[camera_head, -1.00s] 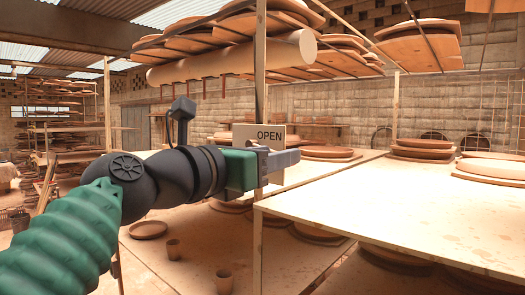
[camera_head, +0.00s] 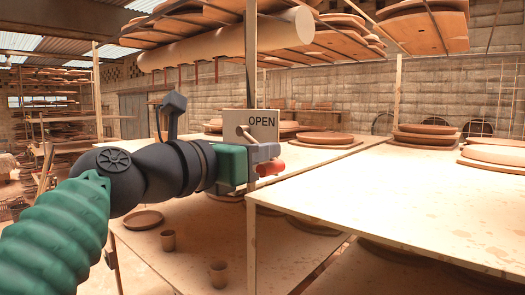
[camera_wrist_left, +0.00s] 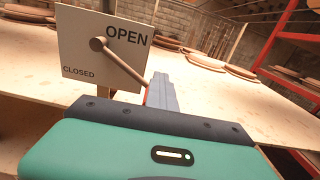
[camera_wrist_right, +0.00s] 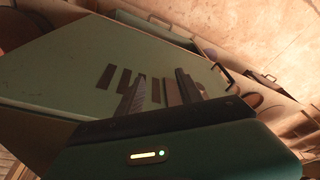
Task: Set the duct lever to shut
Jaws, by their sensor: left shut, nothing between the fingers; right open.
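The duct lever's pale plate (camera_head: 236,118) stands upright on a post and reads OPEN at top right. In the left wrist view the plate (camera_wrist_left: 78,52) also reads CLOSED at lower left. The duct lever (camera_wrist_left: 122,63) slants down to the right from its pivot. Its red end (camera_head: 270,169) shows just below my left gripper's fingers. My left gripper (camera_head: 278,152) is shut with nothing between its fingers, beside the lever; I cannot tell if they touch. The left fingers partly hide the red end in the left wrist view. My right gripper (camera_wrist_right: 160,90) is open and empty.
A wide pale table (camera_head: 400,205) with stacked clay discs (camera_head: 425,137) fills the right. A thick pipe (camera_head: 230,42) runs overhead. Small pots (camera_head: 168,240) stand on a lower shelf. A greenish panel (camera_wrist_right: 60,75) lies behind the right fingers.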

